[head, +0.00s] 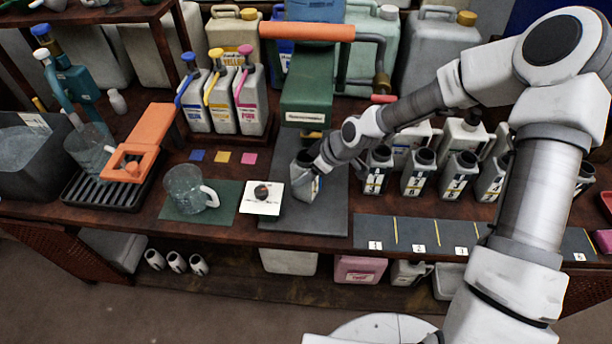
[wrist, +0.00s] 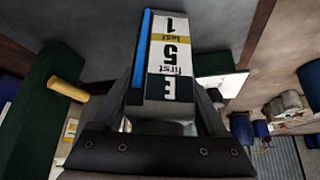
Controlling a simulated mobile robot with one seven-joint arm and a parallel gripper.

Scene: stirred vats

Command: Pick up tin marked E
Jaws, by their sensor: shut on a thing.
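The tin marked E (head: 306,187) is a dark-topped tin with a white label, standing over the dark grey mat below the green press. In the wrist view the tin (wrist: 168,65) shows its label upside down, reading E, "first 5" and "last 1", with a blue stripe along one side. My gripper (head: 316,166) is shut on the tin near its top. Its fingers also show on both sides of the tin in the wrist view (wrist: 168,112). I cannot tell whether the tin's base touches the mat.
Several similar labelled tins (head: 418,172) stand to the right. A numbered dark strip (head: 434,229) lies along the front edge. Left of the mat (head: 298,232) are a white card (head: 258,207) and a glass jug (head: 186,189). The green press (head: 307,95) stands close behind.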

